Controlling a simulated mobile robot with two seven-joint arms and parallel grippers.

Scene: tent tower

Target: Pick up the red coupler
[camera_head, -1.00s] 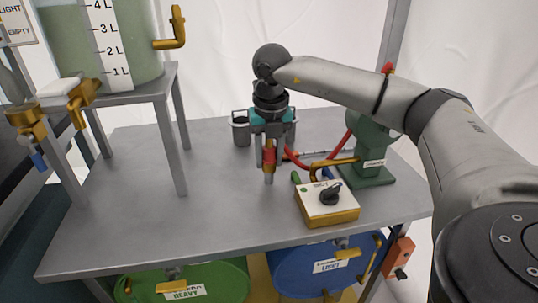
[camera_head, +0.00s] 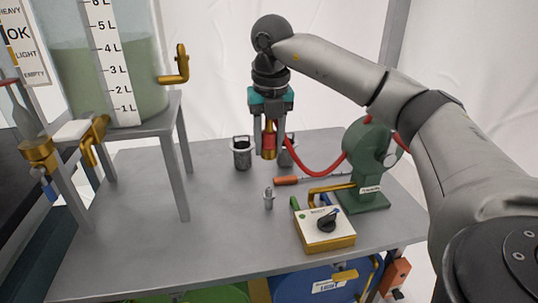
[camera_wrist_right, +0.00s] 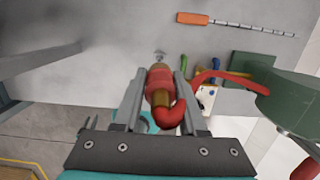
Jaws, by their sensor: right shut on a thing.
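The red coupler (camera_head: 269,141) with a brass lower end is between the fingers of my right gripper (camera_head: 268,150), which is shut on it. It hangs upright above the grey table, apart from the small grey peg (camera_head: 268,199) below. In the right wrist view the coupler (camera_wrist_right: 160,84) sits between the two fingers, with a red hose bending from its near end. The red hose (camera_head: 318,172) runs to the green reel or pump (camera_head: 362,160) on the right.
An orange-handled tool (camera_head: 287,181) lies on the table. A yellow-and-white switch box (camera_head: 325,231) is in front. A tank (camera_head: 150,85) on a stand is at left. The table's left middle (camera_head: 140,225) is clear.

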